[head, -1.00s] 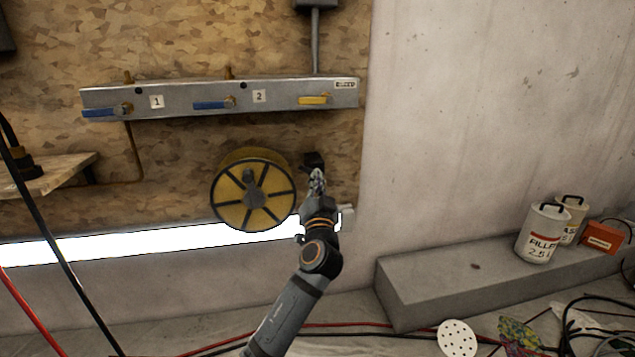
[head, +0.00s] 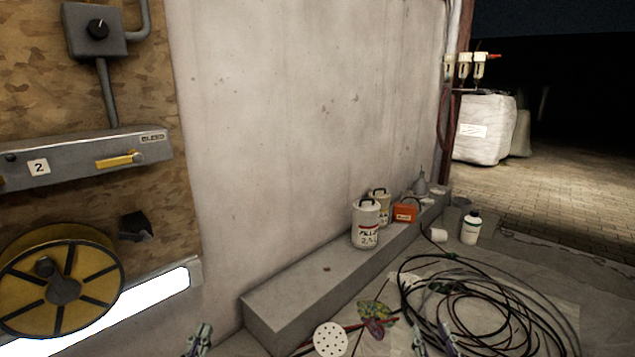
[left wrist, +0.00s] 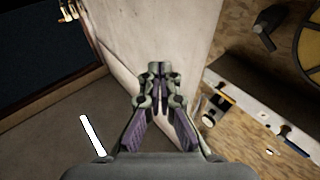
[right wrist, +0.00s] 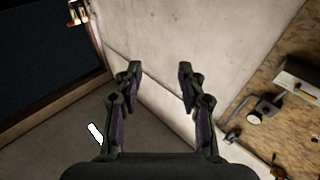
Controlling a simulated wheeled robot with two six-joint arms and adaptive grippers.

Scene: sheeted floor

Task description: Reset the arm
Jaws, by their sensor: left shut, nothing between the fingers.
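My left gripper (head: 200,340) shows at the bottom edge of the head view, left of centre, with only its tip in the picture. In the left wrist view its fingers (left wrist: 158,78) are together with nothing between them. My right gripper (head: 433,342) shows at the bottom edge, right of centre, in front of the coiled cables. In the right wrist view its fingers (right wrist: 160,70) are spread apart and empty. Both are apart from the wall fittings. The rest of both arms is out of the head view.
A board at left carries a grey bar with a yellow lever (head: 120,160), a grey box (head: 95,28) and a yellow reel (head: 62,285). Cans (head: 366,225) and an orange box (head: 405,213) stand on a concrete ledge (head: 300,300). Coiled cables (head: 480,300) lie on the floor.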

